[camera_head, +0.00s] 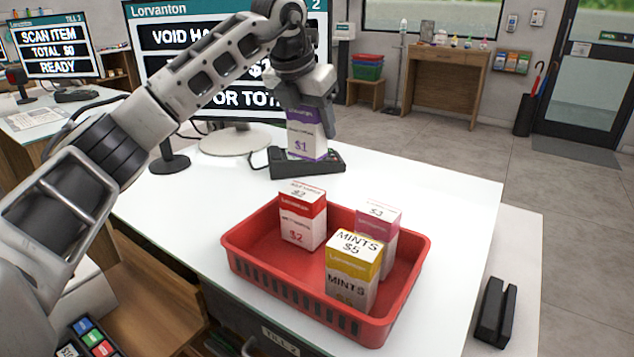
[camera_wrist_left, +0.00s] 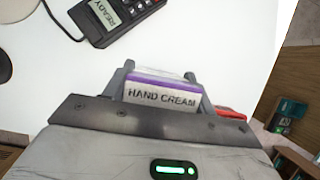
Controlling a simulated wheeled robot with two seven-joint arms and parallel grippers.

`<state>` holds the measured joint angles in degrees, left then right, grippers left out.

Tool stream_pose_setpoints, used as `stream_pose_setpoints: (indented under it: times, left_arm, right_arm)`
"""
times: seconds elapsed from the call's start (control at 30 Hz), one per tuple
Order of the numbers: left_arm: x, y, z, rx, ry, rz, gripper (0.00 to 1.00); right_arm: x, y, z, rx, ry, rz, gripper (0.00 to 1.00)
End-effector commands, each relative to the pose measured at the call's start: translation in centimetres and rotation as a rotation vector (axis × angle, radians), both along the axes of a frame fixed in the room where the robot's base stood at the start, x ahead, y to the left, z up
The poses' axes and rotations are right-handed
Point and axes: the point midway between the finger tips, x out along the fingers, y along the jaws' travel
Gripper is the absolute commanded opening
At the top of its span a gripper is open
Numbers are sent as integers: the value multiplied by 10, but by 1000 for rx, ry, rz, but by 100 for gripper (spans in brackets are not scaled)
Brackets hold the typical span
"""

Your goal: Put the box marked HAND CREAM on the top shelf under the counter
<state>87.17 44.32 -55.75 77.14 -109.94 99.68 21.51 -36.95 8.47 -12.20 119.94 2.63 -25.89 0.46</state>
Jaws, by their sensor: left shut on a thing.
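The white and purple box marked HAND CREAM (camera_head: 306,138) is held by my left gripper (camera_head: 306,105), upright above the counter, in front of the card terminal in the head view. Its label HAND CREAM shows in the left wrist view (camera_wrist_left: 162,98), between the fingers of my left gripper (camera_wrist_left: 163,90). The gripper is shut on it. The white counter (camera_head: 200,190) lies below. Open wooden shelving (camera_head: 150,300) shows under the counter at the lower left, but I cannot tell which board is the top shelf. My right gripper is not in view.
A red basket (camera_head: 250,275) on the counter holds a red-topped box (camera_head: 303,215), a pink box (camera_head: 378,225) and a yellow MINTS box (camera_head: 353,265). A card terminal (camera_head: 325,164) and a large monitor (camera_head: 185,65) stand behind. The counter left of the basket is clear.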

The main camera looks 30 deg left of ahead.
Motion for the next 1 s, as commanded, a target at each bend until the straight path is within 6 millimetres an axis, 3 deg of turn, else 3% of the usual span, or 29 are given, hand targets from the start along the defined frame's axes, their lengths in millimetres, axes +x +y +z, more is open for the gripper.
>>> stream_pose_setpoints:
  times: [0.4,0.8,1.0]
  left_arm:
    - [-1,1,-65,0,-2,-1,33]
    - [-1,1,-107,-1,-2,-1,33]
    - [-1,0,-108,-1,-4,-1,33]
  right_arm:
    - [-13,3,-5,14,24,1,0]
    - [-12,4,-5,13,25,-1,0]
    - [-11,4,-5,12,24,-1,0]
